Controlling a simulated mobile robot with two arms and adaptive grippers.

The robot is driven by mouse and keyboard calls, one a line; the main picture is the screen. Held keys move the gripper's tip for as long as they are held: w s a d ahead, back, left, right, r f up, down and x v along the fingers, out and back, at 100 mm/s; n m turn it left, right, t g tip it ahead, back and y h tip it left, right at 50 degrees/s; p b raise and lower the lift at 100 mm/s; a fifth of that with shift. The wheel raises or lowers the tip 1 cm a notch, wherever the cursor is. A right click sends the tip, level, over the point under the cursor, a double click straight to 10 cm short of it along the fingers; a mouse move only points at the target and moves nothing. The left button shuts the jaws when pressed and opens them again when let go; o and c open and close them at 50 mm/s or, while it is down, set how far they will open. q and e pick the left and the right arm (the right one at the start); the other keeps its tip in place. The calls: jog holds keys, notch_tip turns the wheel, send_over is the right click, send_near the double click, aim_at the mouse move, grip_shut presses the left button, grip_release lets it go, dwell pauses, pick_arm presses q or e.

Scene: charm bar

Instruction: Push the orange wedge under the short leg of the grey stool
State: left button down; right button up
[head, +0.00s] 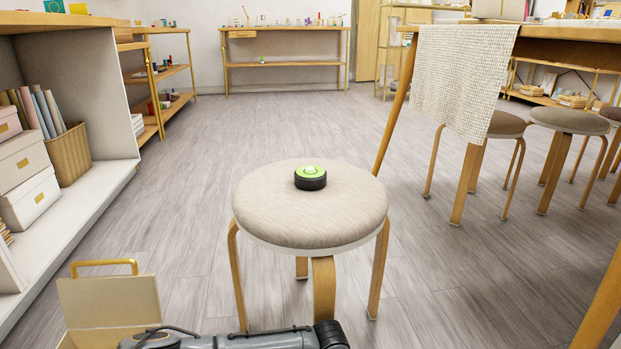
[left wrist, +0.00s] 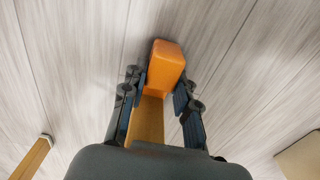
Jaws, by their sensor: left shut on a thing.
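The grey stool (head: 280,215) stands in the middle of the head view, with a round pale seat and bent wooden legs. I cannot tell which leg is short; the foot of the front leg (head: 323,285) is hidden behind my left arm. The orange wedge (left wrist: 166,62) is between the fingers of my left gripper (left wrist: 160,90) in the left wrist view, just above or on the floor. The gripper is shut on it. In the head view this gripper and the wedge are hidden. My right gripper is not in view.
A round black level with a green top (head: 311,178) sits on the stool seat. An open beige box with a yellow handle (head: 105,300) is at the lower left. A shelf (head: 95,190) stands left, a table with a cloth (head: 465,75) right. Floor behind the stool is clear.

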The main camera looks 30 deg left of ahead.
pick_arm(q)
jog(key=shift+w+a+b, duration=0.35)
jog(key=shift+w+a, duration=0.15)
jog(key=shift+w, duration=0.15)
dwell(2.0)
jog(key=c, duration=0.9)
grip_release()
jog(key=shift+c, duration=0.2)
